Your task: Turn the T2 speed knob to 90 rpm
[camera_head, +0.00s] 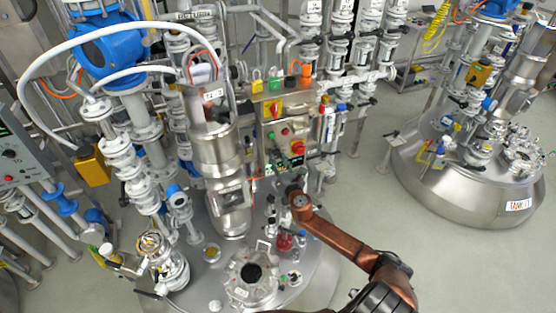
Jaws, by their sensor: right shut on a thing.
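The control panel (270,122) stands upright behind the vessel top, with a red-and-yellow switch, coloured buttons and a small dark display. My right gripper (293,179) is at the lower part of this panel, at the end of my copper arm coming from the lower right. It is small and dark here. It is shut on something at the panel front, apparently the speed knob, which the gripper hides. I cannot read the knob's pointer or an rpm value. My left gripper is not in view.
The steel vessel (320,272) with valves, a round hatch (252,272) and small fittings lies below the panel. A large motor housing (216,150) stands left of it. A second tank (455,190) is at right. Grey floor (365,200) is clear between them.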

